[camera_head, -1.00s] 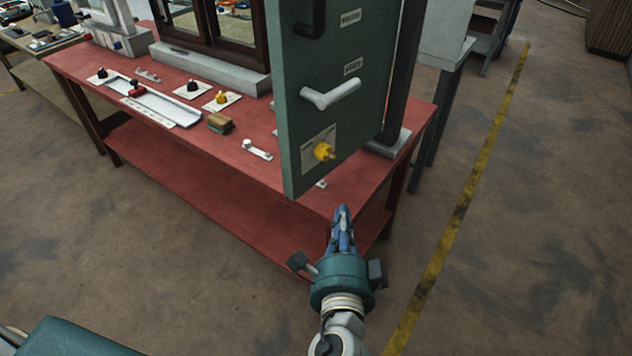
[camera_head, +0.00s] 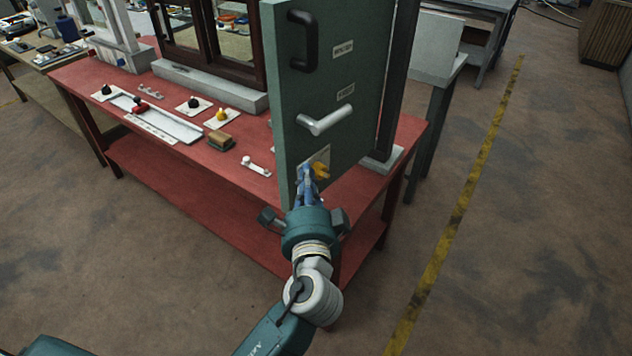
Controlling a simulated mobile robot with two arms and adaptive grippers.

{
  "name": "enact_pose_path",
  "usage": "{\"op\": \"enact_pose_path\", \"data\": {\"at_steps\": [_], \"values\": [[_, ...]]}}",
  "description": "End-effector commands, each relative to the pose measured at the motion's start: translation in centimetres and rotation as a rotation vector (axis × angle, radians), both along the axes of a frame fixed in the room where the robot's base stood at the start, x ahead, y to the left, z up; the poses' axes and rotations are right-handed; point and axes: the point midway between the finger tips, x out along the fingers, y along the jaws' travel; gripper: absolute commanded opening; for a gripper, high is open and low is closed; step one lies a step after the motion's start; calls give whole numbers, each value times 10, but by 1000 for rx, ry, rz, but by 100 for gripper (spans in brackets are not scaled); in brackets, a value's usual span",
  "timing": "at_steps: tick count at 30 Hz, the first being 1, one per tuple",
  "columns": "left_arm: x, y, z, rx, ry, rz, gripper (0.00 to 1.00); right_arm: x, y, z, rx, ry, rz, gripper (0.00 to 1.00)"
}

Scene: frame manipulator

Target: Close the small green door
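The green door (camera_head: 350,75) stands upright and swung out over the front right of the red table. Its face has a black pull handle (camera_head: 303,42), a silver lever handle (camera_head: 325,121) and a yellow knob (camera_head: 320,171) on a pale plate near the bottom. My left gripper (camera_head: 306,172) is at the lower part of the door, its blue fingers in front of the knob's plate and just left of the knob. I cannot tell whether they touch the door or how far apart they are. My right gripper is out of view.
The red table (camera_head: 85,75) carries a slider panel (camera_head: 160,122), small knobs, a brown block (camera_head: 221,142) and a white latch (camera_head: 256,166). A dark window frame (camera_head: 205,70) stands behind.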

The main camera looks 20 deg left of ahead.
Motion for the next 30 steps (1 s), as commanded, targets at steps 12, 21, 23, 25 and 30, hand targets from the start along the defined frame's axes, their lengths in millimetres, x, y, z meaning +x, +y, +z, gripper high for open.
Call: {"op": "enact_pose_path", "data": {"at_steps": [12, 21, 23, 25, 30], "values": [[7, 13, -1, -1, 1, 0, 0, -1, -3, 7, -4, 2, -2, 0], [8, 20, 1, 3, -1, -13, 0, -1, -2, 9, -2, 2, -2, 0], [10, 25, 1, 4, 0, -24, 0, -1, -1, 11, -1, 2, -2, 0], [12, 34, 2, 6, 0, -45, 0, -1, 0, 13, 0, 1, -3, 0], [24, 66, 3, 10, -1, -125, 0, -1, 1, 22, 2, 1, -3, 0]]}}
